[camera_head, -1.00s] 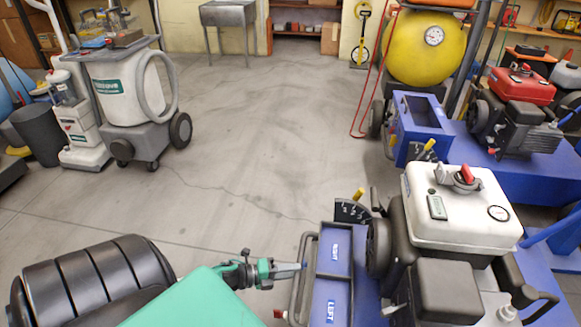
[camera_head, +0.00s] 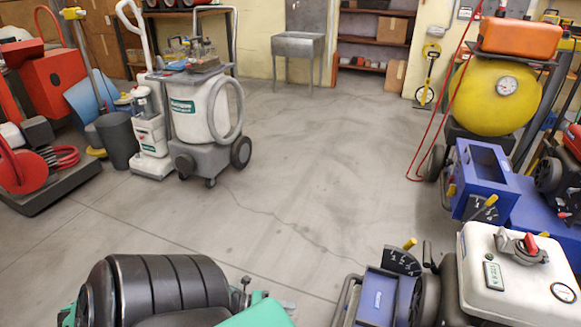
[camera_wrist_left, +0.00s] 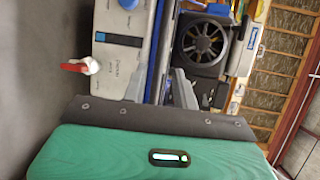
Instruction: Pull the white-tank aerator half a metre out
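The white-tank aerator (camera_head: 508,290) stands at the lower right of the head view, its lower part cut off by the frame edge. It has a white tank, black engine parts and a blue front box with a grey handle bar (camera_head: 345,300). My left gripper (camera_head: 284,304) is low in the head view, left of the bar, with floor showing between them. In the left wrist view, its two grey fingers (camera_wrist_left: 158,90) are spread apart and hold nothing. Ahead of them are a labelled panel (camera_wrist_left: 122,60), a red-tipped lever and a black wheel-like part (camera_wrist_left: 200,42). My right gripper is out of view.
A white carpet cleaner (camera_head: 205,115) and a grey bin (camera_head: 117,140) stand at the left, near a red machine (camera_head: 45,80). The middle floor (camera_head: 300,170) is clear back to the sink (camera_head: 298,47).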

